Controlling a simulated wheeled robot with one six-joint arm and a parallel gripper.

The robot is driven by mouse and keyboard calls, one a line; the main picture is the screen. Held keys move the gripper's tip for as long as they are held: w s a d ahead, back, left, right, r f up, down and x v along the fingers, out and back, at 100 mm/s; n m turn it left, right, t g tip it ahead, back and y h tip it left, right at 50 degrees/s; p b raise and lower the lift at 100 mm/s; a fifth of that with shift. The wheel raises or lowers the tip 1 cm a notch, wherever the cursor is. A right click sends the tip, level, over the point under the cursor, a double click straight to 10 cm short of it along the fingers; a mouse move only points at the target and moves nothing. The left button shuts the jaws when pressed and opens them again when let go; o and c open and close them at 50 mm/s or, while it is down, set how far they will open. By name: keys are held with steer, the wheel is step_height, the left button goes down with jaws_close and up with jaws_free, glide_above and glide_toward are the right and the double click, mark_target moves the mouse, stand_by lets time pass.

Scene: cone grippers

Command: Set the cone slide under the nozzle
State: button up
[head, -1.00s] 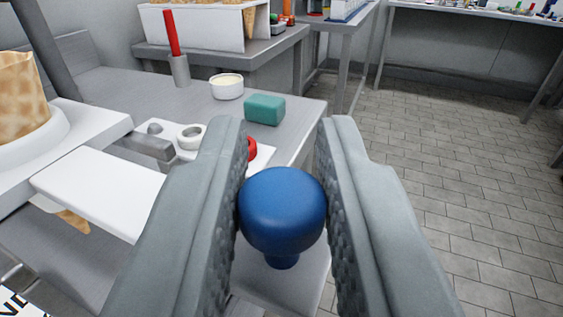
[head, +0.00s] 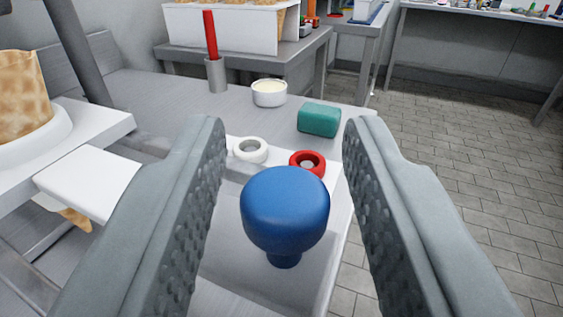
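The cone slide shows at the left as a white platform (head: 97,126) with a white tongue (head: 88,182). A waffle cone (head: 22,92) stands in the white round holder on it, and a cone tip shows below the tongue. A blue rounded knob (head: 285,210) on a short stem stands in front of me. My gripper (head: 285,140) is open around the knob, with a gap on each side. I cannot make out the nozzle; a dark grey post (head: 75,50) rises behind the cone.
A white ring (head: 250,150) and a red ring (head: 307,162) lie beyond the knob. Behind them are a green block (head: 319,120), a white bowl (head: 269,93) and a grey cup (head: 216,76) holding a red stick. A cone rack (head: 225,28) stands farther back. Tiled floor lies right.

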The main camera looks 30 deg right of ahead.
stand_by(0.3)
steer(key=v, duration=1.7)
steer(key=shift+s, duration=0.2)
steer(key=shift+s+d+n+t+y, duration=0.95)
steer(key=shift+d+n+y, duration=1.35)
steer(key=shift+d+y, duration=1.1)
steer(key=w, duration=1.1)
steer(key=w+d, duration=0.1)
steer(key=w, duration=0.5)
steer(key=shift+w, duration=0.2)
jaws_close()
